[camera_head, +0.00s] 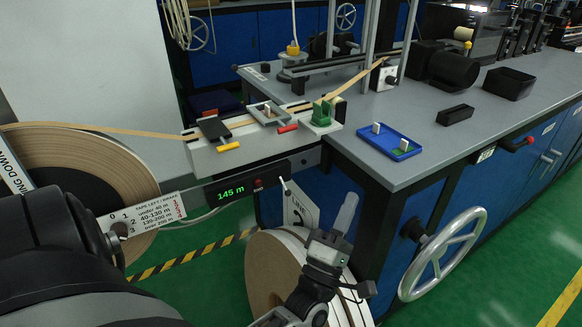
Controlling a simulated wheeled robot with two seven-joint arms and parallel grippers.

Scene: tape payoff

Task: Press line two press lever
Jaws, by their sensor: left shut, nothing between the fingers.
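A pale splicing bench (245,155) carries the tan tape. I cannot tell which part is the line two press lever. My left gripper (346,212) is shut and empty. It points up in front of the blue cabinet, below and right of the bench in the picture, apart from these handles. My right gripper is not in view.
A display (232,193) reads 145 m. A blue tray (388,145) sits on the grey table (350,170); a handwheel (440,255) juts out at right.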

